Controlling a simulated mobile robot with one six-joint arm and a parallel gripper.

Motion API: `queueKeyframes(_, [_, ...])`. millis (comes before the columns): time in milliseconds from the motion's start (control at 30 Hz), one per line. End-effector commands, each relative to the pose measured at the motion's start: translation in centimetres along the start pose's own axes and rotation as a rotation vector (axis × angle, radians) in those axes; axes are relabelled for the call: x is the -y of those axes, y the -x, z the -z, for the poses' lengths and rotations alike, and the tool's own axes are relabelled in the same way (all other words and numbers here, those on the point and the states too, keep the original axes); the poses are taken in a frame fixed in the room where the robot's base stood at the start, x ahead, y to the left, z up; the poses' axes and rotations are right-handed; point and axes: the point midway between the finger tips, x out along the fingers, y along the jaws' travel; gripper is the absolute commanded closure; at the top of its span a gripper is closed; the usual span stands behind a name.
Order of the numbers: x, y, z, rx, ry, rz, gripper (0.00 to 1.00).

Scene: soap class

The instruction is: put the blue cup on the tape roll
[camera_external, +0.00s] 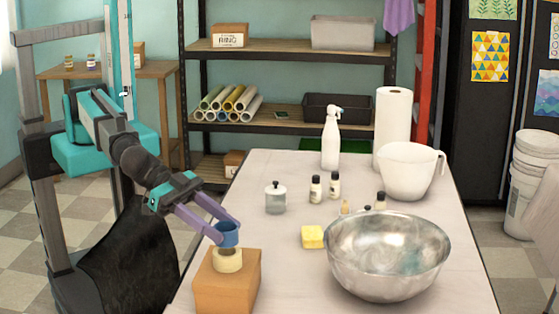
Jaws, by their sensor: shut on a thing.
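A small blue cup (229,237) is between the purple fingers of my gripper (226,229), at the left front of the table. My gripper is shut on the cup. A cream tape roll (228,261) lies on top of a brown cardboard box (225,290). The cup is directly above the tape roll, and its bottom appears to meet the roll's top. I cannot tell from this view whether they touch. The fingers partly cover the cup's rim and side.
A large metal bowl (388,290) stands at the right front. A yellow sponge (313,237), a glass jar (274,201), several small bottles, a white spray bottle (331,140), a paper towel roll (391,125) and a white pitcher (407,172) are on the table (265,168). The table between box and sponge is clear.

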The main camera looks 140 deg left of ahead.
Motion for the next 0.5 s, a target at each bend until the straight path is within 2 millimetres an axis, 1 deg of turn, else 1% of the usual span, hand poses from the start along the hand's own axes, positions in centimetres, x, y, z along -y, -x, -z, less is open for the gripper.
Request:
queueKeyframes(100, [0.0, -0.4, -1.0, 0.001, -0.001, 0.000, 0.82])
queueKeyframes(200, [0.0, -0.7, -1.6, 0.000, -0.002, 0.000, 0.82])
queueKeyframes(500, [0.0, -0.8, -1.8, 0.000, -0.001, 0.000, 0.82])
